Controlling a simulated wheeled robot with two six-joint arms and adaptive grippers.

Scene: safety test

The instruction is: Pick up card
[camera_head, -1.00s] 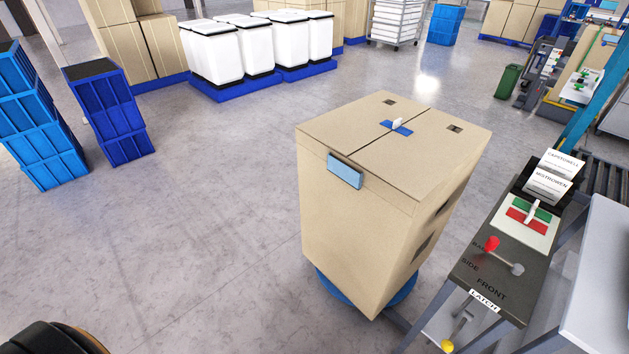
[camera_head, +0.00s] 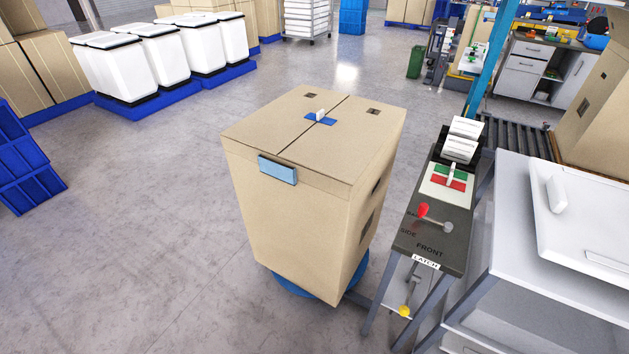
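Two white cards with print stand tilted, one behind the other, at the far end of a dark control panel (camera_head: 432,222) right of centre. The upper card (camera_head: 467,127) is partly covered by the lower card (camera_head: 459,148). Their print is too small to read now. A light blue flat piece (camera_head: 277,169) is on the front upper edge of a large cardboard box (camera_head: 290,210). I cannot tell which of these the task calls the card. Neither of my grippers is in view.
The panel has a green-and-red plate (camera_head: 447,186) with a white handle, a red-knobbed lever (camera_head: 424,210) and a yellow knob (camera_head: 405,311) below. A white table (camera_head: 510,220) stands close on the right. Blue crates (camera_head: 25,165) are at left. Floor left of the box is clear.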

